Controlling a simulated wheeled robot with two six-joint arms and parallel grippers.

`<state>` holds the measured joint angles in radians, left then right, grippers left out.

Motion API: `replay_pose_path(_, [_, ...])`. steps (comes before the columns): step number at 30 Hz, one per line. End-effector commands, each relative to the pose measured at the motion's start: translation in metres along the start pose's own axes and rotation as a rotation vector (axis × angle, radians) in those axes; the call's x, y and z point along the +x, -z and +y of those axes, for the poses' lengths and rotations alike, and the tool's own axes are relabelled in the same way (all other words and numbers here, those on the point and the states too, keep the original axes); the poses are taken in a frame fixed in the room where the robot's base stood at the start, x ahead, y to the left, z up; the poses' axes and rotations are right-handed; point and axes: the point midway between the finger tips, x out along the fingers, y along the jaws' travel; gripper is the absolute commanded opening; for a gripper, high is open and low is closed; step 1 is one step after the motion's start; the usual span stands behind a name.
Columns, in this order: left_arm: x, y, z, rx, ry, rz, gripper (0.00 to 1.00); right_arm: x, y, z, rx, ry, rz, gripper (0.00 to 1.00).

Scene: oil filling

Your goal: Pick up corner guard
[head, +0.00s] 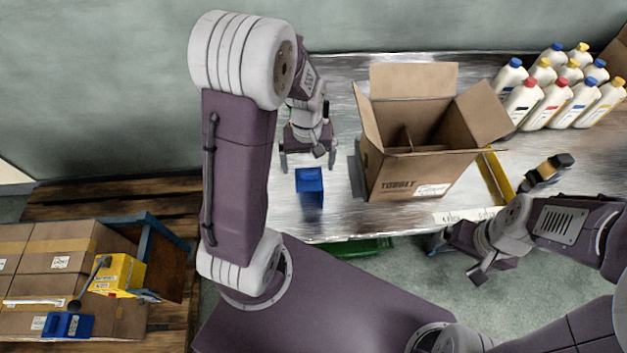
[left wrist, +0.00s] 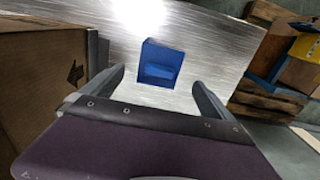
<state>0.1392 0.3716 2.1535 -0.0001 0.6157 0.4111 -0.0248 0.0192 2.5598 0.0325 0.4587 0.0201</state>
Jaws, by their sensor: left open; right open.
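A blue corner guard (head: 309,181) lies on the metal table near its front edge, left of the open cardboard box. My left gripper (head: 308,162) is open and empty just behind it in the head view. In the left wrist view the corner guard (left wrist: 161,64) shows between and beyond the two spread fingers (left wrist: 155,76); they appear apart from it. My right gripper (head: 456,260) is open and empty, past the table's front edge at the right. A second blue piece (head: 68,324) rests on the stacked cartons at lower left.
The open cardboard box (head: 415,175) stands close to the right of the corner guard. Several white bottles (head: 560,90) stand at the back right. Stacked cartons (head: 60,248) sit on a wooden pallet (head: 110,192).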

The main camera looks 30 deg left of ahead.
Motion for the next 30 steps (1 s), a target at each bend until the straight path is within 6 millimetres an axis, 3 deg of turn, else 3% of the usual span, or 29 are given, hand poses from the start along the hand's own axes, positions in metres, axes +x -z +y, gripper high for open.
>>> replay_pose_path(9, [0.048, 0.0, 0.001, 0.0, 0.001, -0.003, 0.98, -0.003, 0.0, 0.0, 0.0, 0.0, 0.0, 0.94])
replay_pose_path(16, [0.051, 0.001, 0.001, 0.0, 0.0, -0.001, 0.98, -0.003, 0.0, 0.0, 0.0, 0.0, 0.0, 0.94])
replay_pose_path(17, [0.051, 0.001, 0.001, 0.0, 0.0, -0.001, 0.93, -0.003, 0.0, 0.0, 0.0, 0.0, 0.0, 0.94])
replay_pose_path(26, [0.051, 0.001, 0.001, 0.0, 0.0, -0.001, 0.09, -0.003, 0.0, 0.0, 0.0, 0.0, 0.0, 0.94])
replay_pose_path(30, [0.05, 0.001, 0.001, 0.0, 0.0, 0.0, 0.09, -0.003, 0.0, 0.0, 0.0, 0.0, 0.0, 0.94])
